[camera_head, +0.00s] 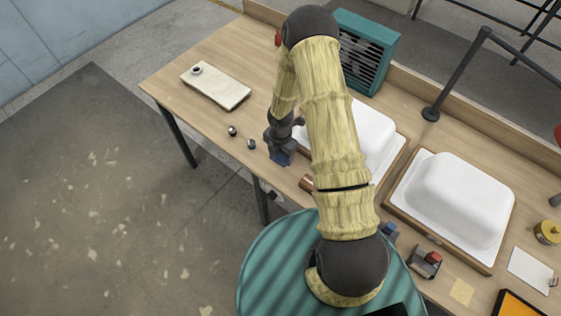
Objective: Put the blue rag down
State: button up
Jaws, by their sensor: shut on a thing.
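My gripper (279,147) is at the end of my yellow-sleeved arm, pointing down near the front edge of the workbench (222,50). It is shut on the blue rag (281,158), which shows just below the fingers. The rag is small in view, and I cannot tell whether it touches the bench top. The fingertips themselves are mostly hidden by the gripper body and the rag.
A white tub shell (378,135) is right of my gripper, partly behind my arm; another (455,205) lies farther right. Two small dark round items (251,144) lie left of the gripper. A cream board (216,88) and a teal heater (368,50) stand farther back.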

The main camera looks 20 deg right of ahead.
aim_at(280, 167)
jog(key=shift+f, duration=0.65)
jog(key=shift+f+p, duration=0.6)
jog(key=shift+f, duration=1.5)
jog(key=shift+f, duration=0.1)
jog(key=o, duration=1)
notch_tip(280, 167, up, 12)
jog(key=b, duration=0.2)
jog(key=shift+b, duration=0.35)
